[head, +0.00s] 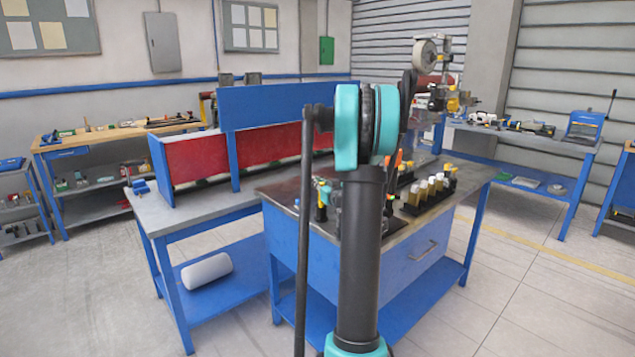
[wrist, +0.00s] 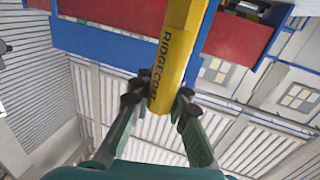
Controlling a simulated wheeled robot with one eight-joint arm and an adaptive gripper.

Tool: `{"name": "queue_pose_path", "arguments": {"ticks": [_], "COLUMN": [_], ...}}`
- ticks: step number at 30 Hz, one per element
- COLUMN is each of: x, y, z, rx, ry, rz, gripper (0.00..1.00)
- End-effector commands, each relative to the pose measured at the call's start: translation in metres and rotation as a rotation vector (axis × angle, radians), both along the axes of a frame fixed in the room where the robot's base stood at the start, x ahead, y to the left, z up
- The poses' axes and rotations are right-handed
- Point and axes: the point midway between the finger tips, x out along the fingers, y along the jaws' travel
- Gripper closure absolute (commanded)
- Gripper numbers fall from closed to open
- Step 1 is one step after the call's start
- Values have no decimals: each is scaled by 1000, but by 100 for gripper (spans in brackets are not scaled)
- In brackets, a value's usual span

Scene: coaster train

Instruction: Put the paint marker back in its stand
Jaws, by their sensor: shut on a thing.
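The paint marker (wrist: 183,25) is a thick yellow cylinder with dark lettering, in the wrist view. My gripper (wrist: 160,100) is shut on it, a dark finger on each side near its lower end in the picture. The marker's other end runs out of the top of the picture. In the head view I cannot make out the gripper or marker; my arm blocks the middle. Small black holders stand on the blue workbench's grey top (head: 290,188), one with a yellow-topped item (head: 322,196) left of my arm. I cannot tell which is the marker's stand.
A black rack (head: 428,208) with several pale bottles stands on the bench top, right of my arm. Orange-tipped items stand close by my arm. A blue divider with red panels (head: 198,157) stands behind left. A wheeled assembly (head: 425,55) rises at the back right. Floor is clear at right.

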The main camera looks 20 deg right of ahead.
Motion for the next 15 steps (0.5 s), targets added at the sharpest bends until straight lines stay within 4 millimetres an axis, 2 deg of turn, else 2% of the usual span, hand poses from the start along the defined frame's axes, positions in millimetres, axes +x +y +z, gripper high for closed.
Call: {"name": "queue_pose_path", "arguments": {"ticks": [8, 9, 15], "x": [0, 0, 0], "y": [0, 0, 0], "z": [0, 0, 0], "rx": [0, 0, 0], "ry": [0, 0, 0], "rz": [0, 0, 0], "gripper": [100, 83, 59]}}
